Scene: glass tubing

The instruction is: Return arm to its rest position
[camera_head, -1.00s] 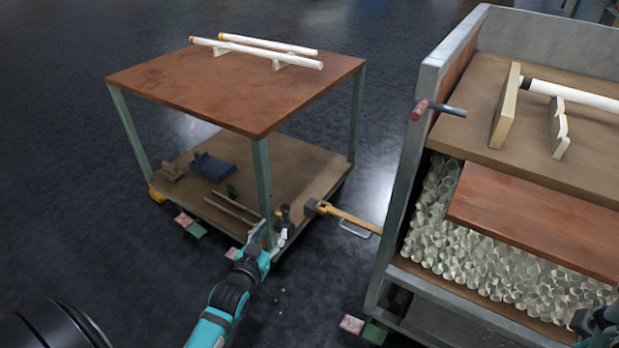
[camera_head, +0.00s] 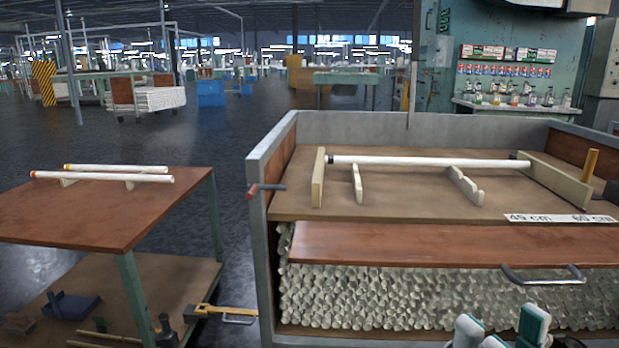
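Part of my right arm's end (camera_head: 500,332), teal and white, shows at the bottom edge in front of the tube bin. Most of it is cut off by the frame, so I cannot tell whether its gripper is open or shut. My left arm and gripper are not in view. Two more white tubes with orange ends, a front one (camera_head: 100,176) and a rear one (camera_head: 115,167), lie on the small cart's top at the left.
The metal-framed bin (camera_head: 264,220) holds many stacked tubes (camera_head: 400,297) under a red-brown board (camera_head: 450,244). Dark open floor (camera_head: 225,130) lies behind the cart. A teal machine (camera_head: 480,80) stands behind the bin.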

